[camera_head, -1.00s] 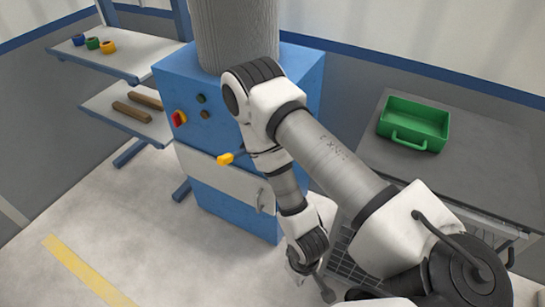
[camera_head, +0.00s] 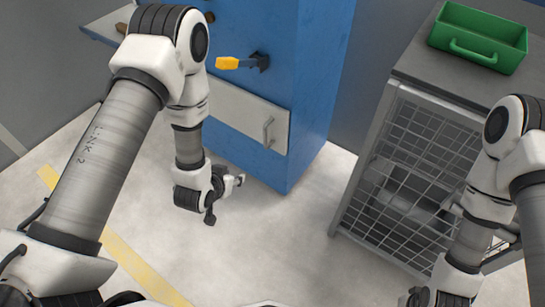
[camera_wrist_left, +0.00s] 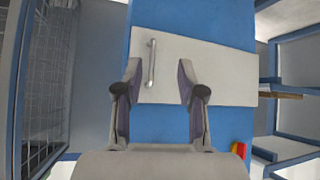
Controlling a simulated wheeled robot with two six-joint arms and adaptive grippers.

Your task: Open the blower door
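The blower is a blue cabinet (camera_head: 325,100) with a pale door panel (camera_head: 228,112) low on its front. The panel lies flush with the front, so the door looks shut. It carries an upright metal bar handle (camera_head: 268,132). My left gripper (camera_head: 226,198) is in front of and below the panel, apart from the handle. In the left wrist view my left gripper (camera_wrist_left: 159,66) is open and empty, with the handle (camera_wrist_left: 152,62) showing between its fingers, nearer one of them. My right gripper (camera_head: 418,297) shows partly at the bottom edge, its fingers unclear.
A yellow-tipped lever (camera_head: 228,63) sticks out above the panel. A grey bench with a wire-mesh side (camera_head: 400,180) stands at right with a green bin (camera_head: 480,35) on top. A shelf (camera_head: 105,28) is at upper left. Floor before the cabinet is clear.

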